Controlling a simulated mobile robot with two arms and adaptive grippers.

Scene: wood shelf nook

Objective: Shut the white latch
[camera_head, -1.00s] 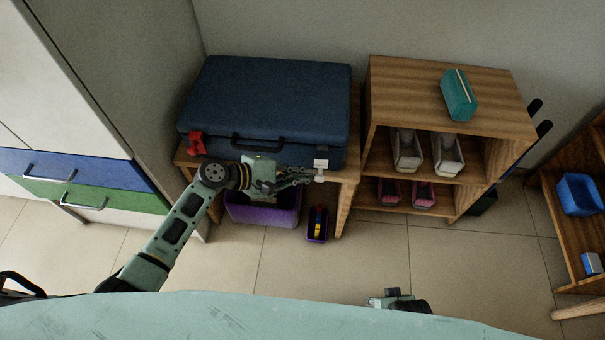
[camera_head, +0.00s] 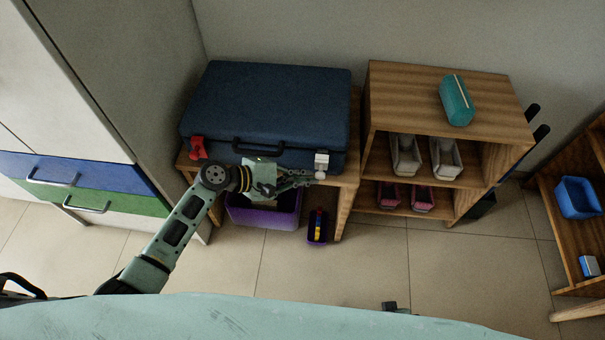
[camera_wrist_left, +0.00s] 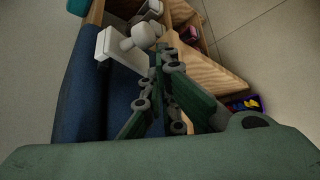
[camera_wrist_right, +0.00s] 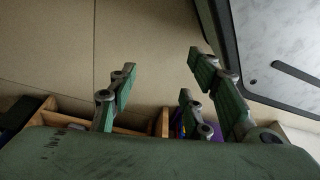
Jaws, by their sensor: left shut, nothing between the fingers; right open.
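The white latch (camera_head: 321,162) is on the front right of a dark blue suitcase (camera_head: 265,100) that lies on a low wooden table. In the left wrist view the latch shows as a white plate with a round knob (camera_wrist_left: 140,36). My left gripper (camera_head: 311,177) is shut and empty, its fingertips right beside the knob at the latch's lower end. I cannot tell whether they touch. A red latch (camera_head: 197,148) is on the front left of the suitcase. My right gripper (camera_wrist_right: 160,85) is open and empty, away from the suitcase.
A wooden shelf (camera_head: 440,92) with shoes and a teal case (camera_head: 457,100) stands to the right. A purple bin (camera_head: 264,212) and a small box (camera_head: 317,228) sit under the table. A cabinet (camera_head: 90,80) closes off the left. The floor in front is clear.

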